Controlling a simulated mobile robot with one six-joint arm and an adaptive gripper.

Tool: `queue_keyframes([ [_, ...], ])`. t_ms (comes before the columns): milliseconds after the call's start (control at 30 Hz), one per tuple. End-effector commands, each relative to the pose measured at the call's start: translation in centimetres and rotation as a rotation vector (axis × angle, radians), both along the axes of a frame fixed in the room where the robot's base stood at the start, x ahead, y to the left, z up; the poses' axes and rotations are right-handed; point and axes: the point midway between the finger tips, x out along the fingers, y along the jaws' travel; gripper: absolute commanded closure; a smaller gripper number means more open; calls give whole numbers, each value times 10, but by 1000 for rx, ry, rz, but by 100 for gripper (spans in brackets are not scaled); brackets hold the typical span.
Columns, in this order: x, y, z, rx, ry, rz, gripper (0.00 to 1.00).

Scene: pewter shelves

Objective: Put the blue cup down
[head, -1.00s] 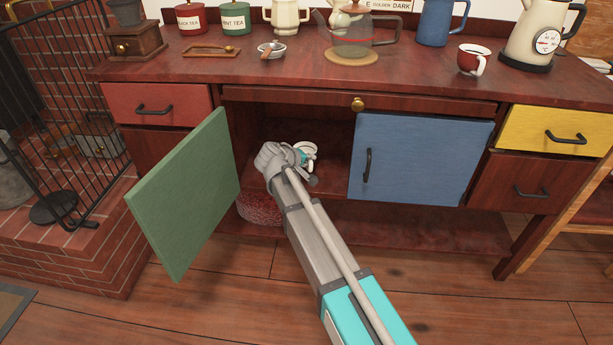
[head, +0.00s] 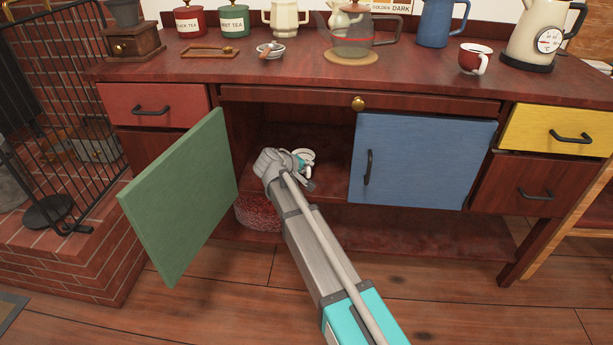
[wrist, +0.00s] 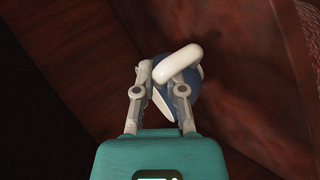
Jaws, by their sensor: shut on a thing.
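The blue cup (wrist: 180,60) is between the fingers of my gripper (wrist: 162,82) in the wrist view. Its white handle faces the camera and its blue body shows behind the fingers. In the head view, my gripper (head: 300,165) is inside the open middle compartment of the dark red cabinet (head: 420,92). My wrist hides most of the cup there. The fingers are shut on the cup. I cannot tell whether the cup touches the compartment floor (head: 335,186).
The green door (head: 182,200) stands open at the left of the compartment. The blue door (head: 425,160) covers the right side. A red and white cup (head: 472,58), a glass teapot (head: 350,42) and canisters stand on the top. A fire screen (head: 62,95) is at the left.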

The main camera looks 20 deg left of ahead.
Motion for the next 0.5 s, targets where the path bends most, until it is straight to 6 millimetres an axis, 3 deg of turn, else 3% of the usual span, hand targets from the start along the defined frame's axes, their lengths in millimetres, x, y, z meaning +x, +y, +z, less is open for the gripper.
queue_keyframes([
  [200, -1, 0, -22, 0, 0, 1, 100],
  [500, -2, 1, -26, 0, -1, 2, 100],
])
